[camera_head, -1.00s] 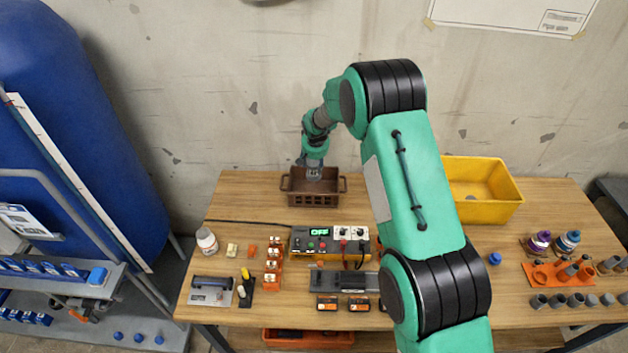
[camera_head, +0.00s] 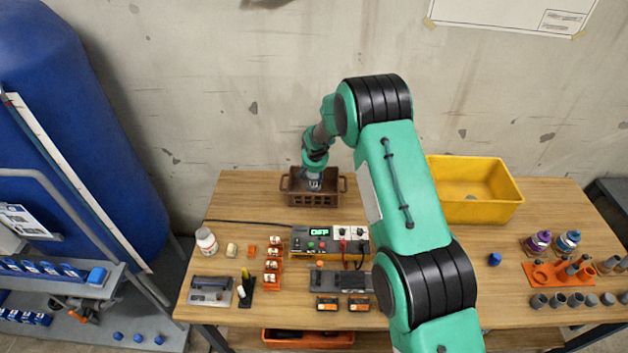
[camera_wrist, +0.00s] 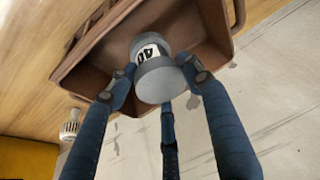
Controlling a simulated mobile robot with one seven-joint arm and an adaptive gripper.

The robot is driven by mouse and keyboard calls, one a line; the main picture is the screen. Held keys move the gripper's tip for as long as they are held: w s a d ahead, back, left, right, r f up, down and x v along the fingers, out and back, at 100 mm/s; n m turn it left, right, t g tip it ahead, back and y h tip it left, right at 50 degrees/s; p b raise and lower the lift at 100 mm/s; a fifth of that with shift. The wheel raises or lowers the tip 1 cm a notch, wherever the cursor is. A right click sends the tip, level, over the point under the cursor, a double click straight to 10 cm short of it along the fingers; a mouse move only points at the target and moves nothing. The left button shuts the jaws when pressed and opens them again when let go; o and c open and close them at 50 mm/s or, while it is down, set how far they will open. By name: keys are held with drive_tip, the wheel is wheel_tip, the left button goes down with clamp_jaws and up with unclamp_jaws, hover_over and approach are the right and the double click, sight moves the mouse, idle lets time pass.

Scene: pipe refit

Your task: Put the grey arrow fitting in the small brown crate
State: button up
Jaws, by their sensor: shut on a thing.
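The small brown crate (camera_head: 298,198) stands at the back of the wooden table. My gripper (camera_head: 314,184) is over the crate, its fingers reaching down into or just above its opening. In the wrist view my gripper (camera_wrist: 160,80) is shut around a grey cylindrical fitting (camera_wrist: 160,82) with a white label bearing a black mark, likely the arrow. The crate's brown wall (camera_wrist: 90,70) and inside show behind the fitting. I cannot tell whether the fitting touches the crate floor.
A yellow bin (camera_head: 478,205) stands to the right of my arm. A control box (camera_head: 330,241) with a lit display sits in front of the crate. A white bottle (camera_head: 206,240) stands at the left. Several grey fittings (camera_head: 573,300) and an orange rack (camera_head: 550,275) are at the right.

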drive_tip(key=shift+f, duration=1.4)
drive_tip(key=shift+f, duration=0.1)
drive_tip(key=o, duration=1.2)
drive_tip(key=shift+o, duration=0.2)
drive_tip(key=v, duration=1.2)
